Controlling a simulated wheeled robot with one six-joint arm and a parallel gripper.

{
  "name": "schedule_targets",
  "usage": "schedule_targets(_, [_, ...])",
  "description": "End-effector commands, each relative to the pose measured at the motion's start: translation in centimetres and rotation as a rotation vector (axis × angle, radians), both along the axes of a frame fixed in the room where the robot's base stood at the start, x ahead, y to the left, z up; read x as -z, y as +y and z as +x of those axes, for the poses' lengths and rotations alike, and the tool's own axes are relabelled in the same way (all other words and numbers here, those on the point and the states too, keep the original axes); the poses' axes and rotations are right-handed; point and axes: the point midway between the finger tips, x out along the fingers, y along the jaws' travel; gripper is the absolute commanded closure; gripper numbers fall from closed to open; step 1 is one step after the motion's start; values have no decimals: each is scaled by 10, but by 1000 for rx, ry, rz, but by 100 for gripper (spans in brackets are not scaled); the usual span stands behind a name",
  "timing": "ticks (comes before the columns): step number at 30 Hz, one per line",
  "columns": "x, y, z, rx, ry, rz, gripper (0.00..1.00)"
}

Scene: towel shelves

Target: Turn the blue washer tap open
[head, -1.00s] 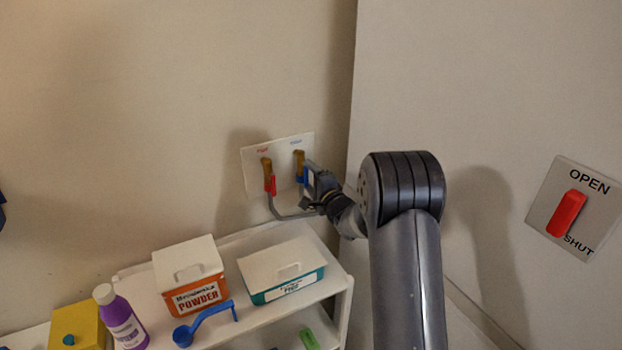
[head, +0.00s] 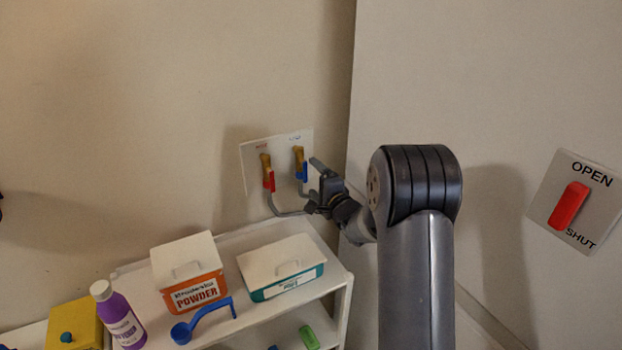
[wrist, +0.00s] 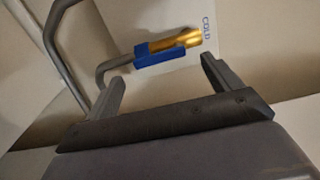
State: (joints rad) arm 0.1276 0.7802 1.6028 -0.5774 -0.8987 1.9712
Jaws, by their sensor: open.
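The blue washer tap (head: 302,171) is on a white wall plate (head: 279,187), on a brass valve under a small label. In the wrist view the blue handle (wrist: 160,54) lies along the brass valve (wrist: 189,38), beside the word COLD. The red-handled tap (head: 268,180) is just to its left. My gripper (head: 312,181) is close to the right of and below the blue tap. In the wrist view my gripper (wrist: 160,80) is open, its fingers apart with nothing between them. The blue handle lies beyond the fingertips, and a gap shows.
A white shelf (head: 335,280) below holds an orange powder box (head: 190,275), a teal box (head: 285,268), a blue scoop (head: 205,318) and a purple bottle (head: 122,322). A red OPEN/SHUT lever (head: 568,206) is on the right wall. Grey pipes run below the taps.

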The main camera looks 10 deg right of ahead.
Motion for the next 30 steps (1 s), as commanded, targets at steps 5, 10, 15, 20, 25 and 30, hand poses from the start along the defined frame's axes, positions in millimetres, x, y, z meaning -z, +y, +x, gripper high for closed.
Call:
schedule_targets(5, [2,-12,-33,3,0,-1,15])
schedule_targets(10, [2,-20,-58,2,1,0,15])
schedule_targets(15, [1,-23,-69,1,0,1,15])
schedule_targets(20, [1,-23,-71,0,1,1,15])
schedule_targets(25, [1,-23,-71,0,1,1,15])
schedule_targets(30, [0,-21,-64,-1,0,0,15])
